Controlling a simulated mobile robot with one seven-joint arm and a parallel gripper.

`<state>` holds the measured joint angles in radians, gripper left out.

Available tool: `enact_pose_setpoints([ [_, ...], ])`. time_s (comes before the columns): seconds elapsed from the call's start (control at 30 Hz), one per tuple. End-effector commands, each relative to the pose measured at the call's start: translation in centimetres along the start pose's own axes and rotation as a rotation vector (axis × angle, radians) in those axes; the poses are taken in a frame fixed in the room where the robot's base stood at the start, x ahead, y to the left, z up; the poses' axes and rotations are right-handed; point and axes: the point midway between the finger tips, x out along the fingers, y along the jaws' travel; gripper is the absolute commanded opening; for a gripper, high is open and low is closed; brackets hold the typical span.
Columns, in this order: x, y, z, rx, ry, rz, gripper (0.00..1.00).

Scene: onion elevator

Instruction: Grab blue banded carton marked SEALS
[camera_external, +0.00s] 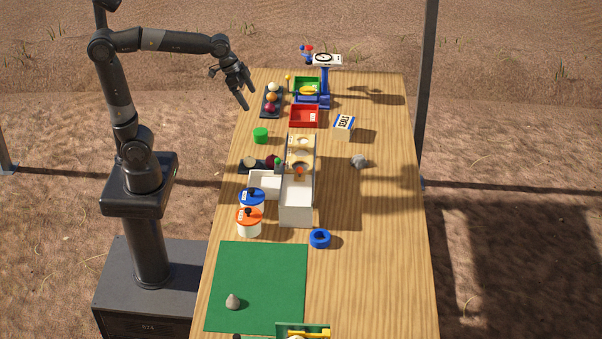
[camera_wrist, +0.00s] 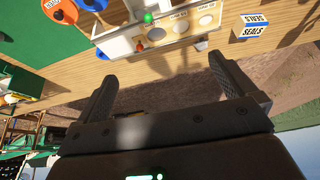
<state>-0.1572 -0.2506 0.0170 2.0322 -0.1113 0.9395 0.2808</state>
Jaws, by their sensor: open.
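The carton marked SEALS (camera_external: 344,122) is a small white box with a blue band and dark lettering. It sits on the wooden table, right of the red tray. In the wrist view the SEALS carton (camera_wrist: 253,27) shows at the upper right, beyond the right finger and apart from it. My gripper (camera_external: 246,98) hangs over the far left edge of the table, left of the carton, with the black ball rack between them. In the wrist view my gripper (camera_wrist: 162,95) has its two fingers wide apart with nothing between them.
A red tray (camera_external: 304,124), a green bin (camera_external: 316,82) and a ball rack (camera_external: 264,103) stand near the carton. A white sorting box (camera_external: 296,218), lidded jars (camera_external: 249,228) and a blue ring (camera_external: 320,239) stand nearer. A grey stone (camera_external: 360,162) lies right. The table's right side is mostly clear.

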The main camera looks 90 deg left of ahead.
Motion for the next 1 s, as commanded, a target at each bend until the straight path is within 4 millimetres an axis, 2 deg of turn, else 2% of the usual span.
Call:
enact_pose_setpoints([
  [0.03,0.8,-1.1,-1.6,0.000,-0.008,0.002,1.00],
  [0.2,3.4,-4.6,-6.4,0.017,-0.021,0.011,1.00],
  [0.37,6.5,-8.4,-10.2,0.033,-0.029,0.020,1.00],
  [0.5,9.7,-12.0,-13.0,0.050,-0.036,0.027,1.00],
  [0.8,17.9,-20.5,-16.8,0.086,-0.045,0.045,1.00],
  [1.0,24.0,-26.3,-17.5,0.113,-0.048,0.058,1.00],
])
